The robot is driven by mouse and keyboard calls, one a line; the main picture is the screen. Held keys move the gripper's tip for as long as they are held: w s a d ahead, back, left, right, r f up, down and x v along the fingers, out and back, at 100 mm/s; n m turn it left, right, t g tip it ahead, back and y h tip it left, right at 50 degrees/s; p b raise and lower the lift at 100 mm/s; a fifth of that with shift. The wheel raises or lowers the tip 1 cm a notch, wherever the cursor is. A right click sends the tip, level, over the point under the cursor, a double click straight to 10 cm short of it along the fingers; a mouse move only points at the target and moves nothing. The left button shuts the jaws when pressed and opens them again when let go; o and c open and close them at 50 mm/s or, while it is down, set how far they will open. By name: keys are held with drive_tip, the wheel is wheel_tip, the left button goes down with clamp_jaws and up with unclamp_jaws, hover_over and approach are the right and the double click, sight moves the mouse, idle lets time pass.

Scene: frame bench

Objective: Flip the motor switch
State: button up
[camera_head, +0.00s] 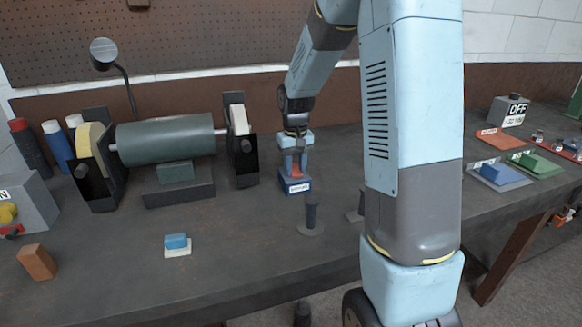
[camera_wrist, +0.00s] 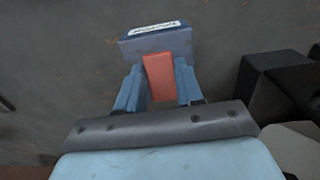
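The motor switch (camera_head: 294,187) is a small blue box with a white label and a red lever, standing on the bench right of the grinder. In the wrist view the blue box (camera_wrist: 155,43) is at the top and the red lever (camera_wrist: 159,78) points toward me. My gripper (camera_head: 296,150) is directly above the switch, pointing down. In the wrist view my gripper (camera_wrist: 158,88) has its two blue fingers apart, one on each side of the red lever. The gaps are very small, and I cannot tell whether the fingers press on it. The label is too small to read.
The bench grinder (camera_head: 165,139) with its dark green motor stands left of the switch. A dark peg on a round base (camera_head: 311,215) stands just in front. A blue block on a white plate (camera_head: 176,244) and a brown block (camera_head: 37,262) lie on the front left bench.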

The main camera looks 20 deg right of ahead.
drive_tip(key=c, duration=0.6)
drive_tip(key=shift+o, duration=0.2)
drive_tip(key=shift+w+r+g, duration=0.1)
drive_tip(key=shift+w+g, duration=0.2)
drive_tip(key=shift+g, duration=0.75)
drive_tip(key=shift+w+g, duration=0.25)
drive_tip(key=shift+g, duration=0.8)
drive_tip(key=o, duration=1)
drive_tip(key=shift+o, duration=0.2)
drive_tip(key=v, duration=1.3)
drive_tip(key=shift+w+r, duration=0.15)
drive_tip(key=shift+r, duration=0.2)
